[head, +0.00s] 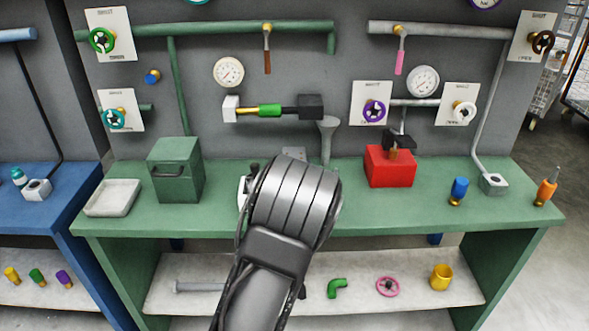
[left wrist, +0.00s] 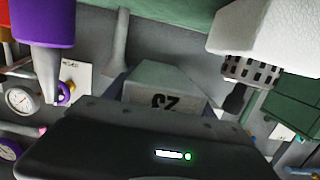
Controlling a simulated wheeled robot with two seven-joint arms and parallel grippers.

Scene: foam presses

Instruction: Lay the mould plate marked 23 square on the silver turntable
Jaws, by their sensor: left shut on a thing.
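The mould plate marked 23 (left wrist: 163,82) is a grey-green block with a sloped face, its dark number upside down in the left wrist view. My left gripper (left wrist: 165,112) is shut on it; the black gripper body covers its lower part. In the head view my left arm rises in the middle over the green bench and hides the gripper and the plate. I cannot make out the silver turntable; my arm covers that part of the bench. My right gripper is in neither view.
On the green bench (head: 480,210) stand a green box (head: 175,172), a white tray (head: 112,198), a red block (head: 390,168) and a blue cylinder (head: 458,190). Close to the wrist camera are a purple object (left wrist: 46,22) and a white textured object (left wrist: 265,30).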

